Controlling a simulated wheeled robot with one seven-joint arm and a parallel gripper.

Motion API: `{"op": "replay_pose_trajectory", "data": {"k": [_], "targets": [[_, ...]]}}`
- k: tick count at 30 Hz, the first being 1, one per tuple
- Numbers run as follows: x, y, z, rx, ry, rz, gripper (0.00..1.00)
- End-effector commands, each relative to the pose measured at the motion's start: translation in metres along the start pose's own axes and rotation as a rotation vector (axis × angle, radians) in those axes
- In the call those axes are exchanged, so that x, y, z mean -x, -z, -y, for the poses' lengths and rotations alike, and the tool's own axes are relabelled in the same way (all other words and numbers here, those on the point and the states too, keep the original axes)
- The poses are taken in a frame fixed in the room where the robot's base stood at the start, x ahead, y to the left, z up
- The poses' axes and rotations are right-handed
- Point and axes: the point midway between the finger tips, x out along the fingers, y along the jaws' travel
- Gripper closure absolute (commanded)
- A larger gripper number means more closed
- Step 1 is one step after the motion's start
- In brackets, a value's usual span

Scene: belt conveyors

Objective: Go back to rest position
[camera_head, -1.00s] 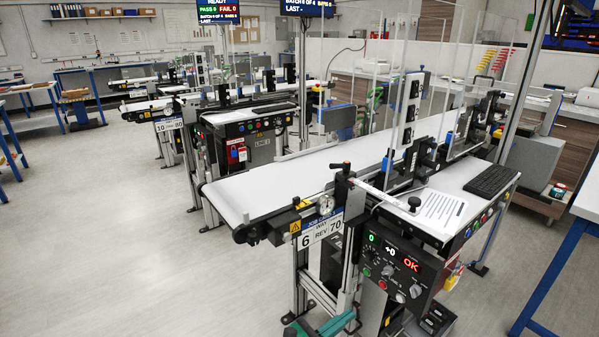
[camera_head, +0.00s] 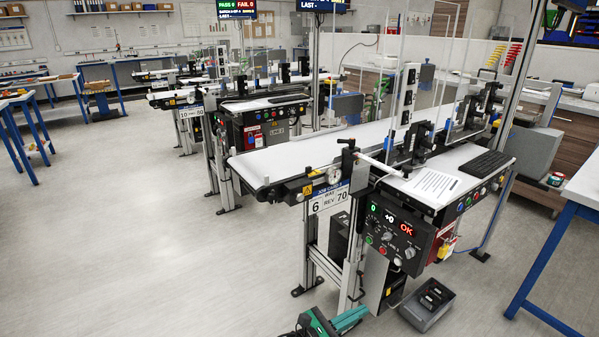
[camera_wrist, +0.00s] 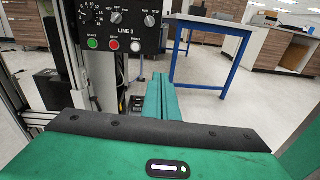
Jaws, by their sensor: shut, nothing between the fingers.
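My gripper (camera_head: 352,318) shows at the bottom edge of the head view, low and in front of the near conveyor's legs. Its green fingers (camera_wrist: 160,92) show in the wrist view, lying together with nothing between them. The near belt conveyor (camera_head: 300,155) stands ahead, with its white belt empty at the near end. In the wrist view a black panel marked LINE 3 (camera_wrist: 124,25) is just beyond the fingers, at the upper left.
A grey bin (camera_head: 427,310) stands on the floor right of my gripper. A blue-legged table (camera_head: 545,262) is at the right, and its like shows in the wrist view (camera_wrist: 238,60). More conveyors (camera_head: 265,120) stand behind. The floor at the left (camera_head: 120,240) is clear.

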Motion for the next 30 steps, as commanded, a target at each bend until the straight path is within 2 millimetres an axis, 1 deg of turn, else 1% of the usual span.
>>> {"op": "replay_pose_trajectory", "data": {"k": [1, 8, 14, 21, 30], "targets": [[-0.006, -0.003, 0.004, -0.013, 0.028, -0.016, 1.0], [-0.021, -0.014, 0.02, -0.083, 0.142, -0.083, 1.0], [-0.039, -0.029, 0.04, -0.181, 0.303, -0.172, 1.0], [-0.062, -0.055, 0.073, -0.359, 0.564, -0.299, 1.0], [-0.083, -0.096, 0.113, -0.601, 0.878, -0.42, 1.0]]}}
